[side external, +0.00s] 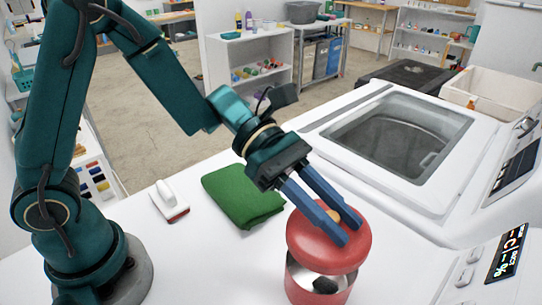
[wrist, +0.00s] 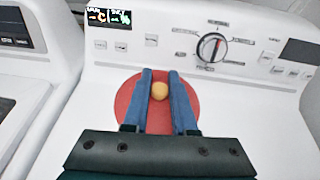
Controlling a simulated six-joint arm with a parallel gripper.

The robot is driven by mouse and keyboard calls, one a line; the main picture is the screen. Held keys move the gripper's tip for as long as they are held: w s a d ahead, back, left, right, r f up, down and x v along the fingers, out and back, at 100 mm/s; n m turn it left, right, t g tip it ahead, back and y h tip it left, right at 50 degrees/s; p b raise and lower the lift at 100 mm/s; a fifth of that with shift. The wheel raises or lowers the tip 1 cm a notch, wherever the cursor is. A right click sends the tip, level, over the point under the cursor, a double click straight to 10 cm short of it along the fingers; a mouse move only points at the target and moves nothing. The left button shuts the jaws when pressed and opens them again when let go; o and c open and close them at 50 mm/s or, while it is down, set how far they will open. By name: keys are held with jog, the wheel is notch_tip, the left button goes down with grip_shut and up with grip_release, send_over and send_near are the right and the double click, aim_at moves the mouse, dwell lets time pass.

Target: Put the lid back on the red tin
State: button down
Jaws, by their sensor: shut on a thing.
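My gripper (side external: 350,233) has its two blue fingers on either side of the yellow-orange knob (side external: 333,215) of the red lid (side external: 308,240), and is shut on it. The lid hangs over the red tin (side external: 299,294), covering the back of its mouth in the side view. The tin's pale inside and a dark lump (side external: 325,285) in it show below the lid's near edge. In the wrist view, the round lid (wrist: 157,118) lies beneath the fingers (wrist: 160,73), with the knob (wrist: 159,90) between them. The tin is hidden there.
A folded green cloth (side external: 243,196) and a white-handled brush (side external: 170,203) lie left of the tin on the white top. A washing machine with a glass lid (side external: 395,135) stands behind on the right. A control panel with a dial (wrist: 211,47) lies beyond the lid.

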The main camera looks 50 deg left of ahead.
jog(key=shift+f, duration=3.15)
jog(key=shift+f, duration=0.15)
jog(key=shift+c, duration=0.8)
grip_release()
jog(key=shift+r, duration=3.5)
